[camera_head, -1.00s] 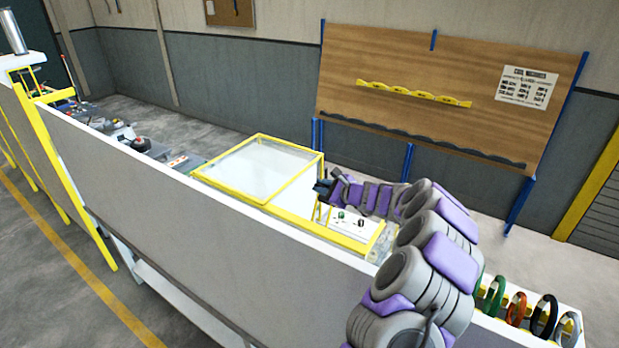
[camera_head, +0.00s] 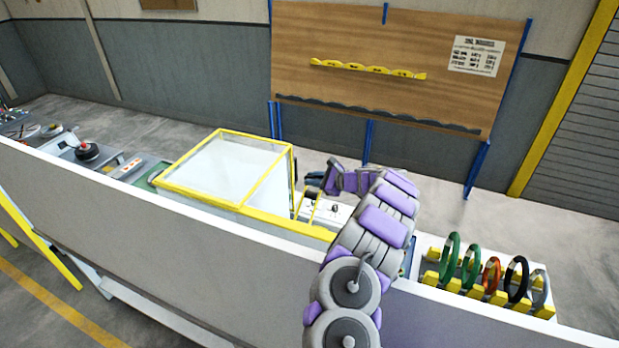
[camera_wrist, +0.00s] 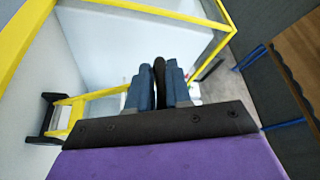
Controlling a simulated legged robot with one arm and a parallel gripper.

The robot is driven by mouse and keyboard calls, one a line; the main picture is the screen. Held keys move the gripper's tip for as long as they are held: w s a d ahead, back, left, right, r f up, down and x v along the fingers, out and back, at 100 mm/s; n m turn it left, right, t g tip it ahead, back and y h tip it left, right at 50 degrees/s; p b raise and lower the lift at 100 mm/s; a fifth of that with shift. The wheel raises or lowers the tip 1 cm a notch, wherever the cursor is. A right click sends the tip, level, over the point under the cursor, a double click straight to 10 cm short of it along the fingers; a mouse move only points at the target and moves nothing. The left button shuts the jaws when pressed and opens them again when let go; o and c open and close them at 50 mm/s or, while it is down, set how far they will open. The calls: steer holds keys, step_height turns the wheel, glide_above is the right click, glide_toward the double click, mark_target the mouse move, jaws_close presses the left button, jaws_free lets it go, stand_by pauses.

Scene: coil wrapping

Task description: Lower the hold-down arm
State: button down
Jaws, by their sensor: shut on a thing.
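My gripper (camera_head: 315,180) is at the right side of the yellow-framed clear guard (camera_head: 206,194). In the wrist view its two blue fingers (camera_wrist: 158,88) are shut on a dark handle (camera_wrist: 158,72) with a rounded top. What this handle joins onto is hidden behind the fingers, so I cannot tell whether it belongs to the hold-down arm. The guard's yellow frame (camera_wrist: 222,22) also shows in the wrist view. A yellow bar (camera_wrist: 88,98) with a black end piece (camera_wrist: 44,116) lies to the left of the fingers. No hold-down arm can be clearly made out.
A long grey panel (camera_head: 130,235) stands in front of the bench. Several coils (camera_head: 490,275) stand in a yellow-blocked rack at the right. A white control panel (camera_head: 328,211) is just below my gripper. A wooden board (camera_head: 385,85) stands behind, with floor between.

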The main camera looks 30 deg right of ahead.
steer(key=shift+s+a+r, duration=0.1)
steer(key=shift+a+r, duration=0.45)
steer(key=shift+r, duration=0.1)
steer(key=shift+d, duration=0.2)
steer(key=c, duration=1.4)
jaws_free()
steer(key=shift+d+f, duration=0.1)
steer(key=shift+o, duration=1.1)
steer(key=shift+w+f, duration=0.25)
steer(key=shift+w, duration=0.15)
steer(key=shift+s+r, duration=0.2)
steer(key=shift+s, duration=0.15)
steer(key=b+v, duration=0.2)
steer(key=v, duration=1.5)
steer(key=shift+f, duration=0.25)
